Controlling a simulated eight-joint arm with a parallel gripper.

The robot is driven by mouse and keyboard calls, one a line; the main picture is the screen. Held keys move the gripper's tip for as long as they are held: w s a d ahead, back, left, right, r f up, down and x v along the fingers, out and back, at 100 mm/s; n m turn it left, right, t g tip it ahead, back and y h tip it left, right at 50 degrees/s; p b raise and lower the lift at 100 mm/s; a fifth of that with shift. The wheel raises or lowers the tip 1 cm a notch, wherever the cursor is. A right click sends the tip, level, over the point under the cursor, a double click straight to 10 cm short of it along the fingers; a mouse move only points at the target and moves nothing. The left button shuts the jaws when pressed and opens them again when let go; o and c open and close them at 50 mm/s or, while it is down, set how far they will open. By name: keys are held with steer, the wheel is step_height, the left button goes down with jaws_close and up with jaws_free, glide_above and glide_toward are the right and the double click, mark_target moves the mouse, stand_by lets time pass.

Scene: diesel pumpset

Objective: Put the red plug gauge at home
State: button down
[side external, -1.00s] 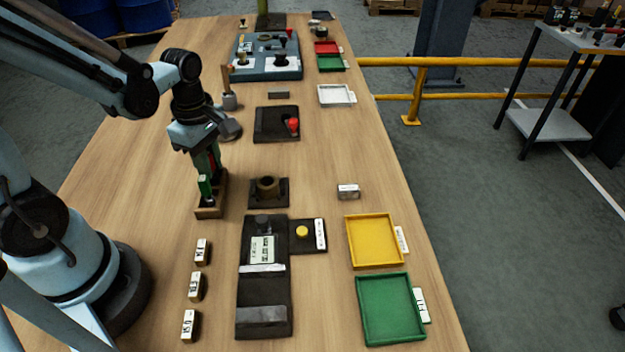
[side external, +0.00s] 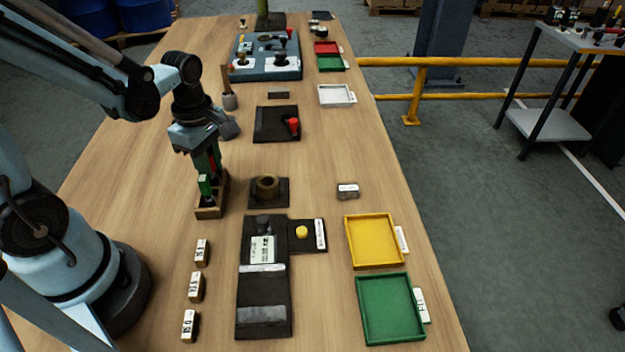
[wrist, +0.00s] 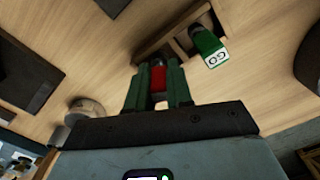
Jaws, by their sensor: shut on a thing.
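My gripper (wrist: 158,88) is shut on the red plug gauge (wrist: 159,78), whose red handle shows between the green fingers. In the side view the red gauge (side external: 212,163) shows as a small patch between the fingers, over the far part of a small wooden rack (side external: 209,212). The rack also shows in the wrist view (wrist: 150,53), just beyond the fingertips. A green gauge marked GO (wrist: 211,50) stands in the rack's near part in the side view (side external: 204,185). The red gauge's lower end is hidden, so I cannot tell whether it is in the rack.
A dark fixture with a brass ring (side external: 267,187) stands right of the rack. Several small labelled blocks (side external: 196,287) lie in front. Yellow (side external: 374,265) and green (side external: 392,340) trays are at the right. A black plate with a red knob (side external: 270,137) lies behind. Bare wood surrounds the rack.

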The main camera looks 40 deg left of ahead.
steer(key=shift+f, duration=0.25)
steer(key=c, duration=0.9)
jaws_free()
steer(key=shift+c, duration=0.2)
steer(key=shift+r, duration=3.5)
steer(key=d+r+m+t, duration=0.2)
steer(key=m+t, duration=0.1)
steer(key=m, duration=0.7)
steer(key=w+d+r+m+t, duration=0.1)
steer(key=d+r+m+t, duration=0.1)
steer(key=m, duration=0.9)
steer(key=shift+w+d+t, duration=0.3)
steer(key=shift+d+t, duration=0.45)
steer(key=shift+t, duration=0.35)
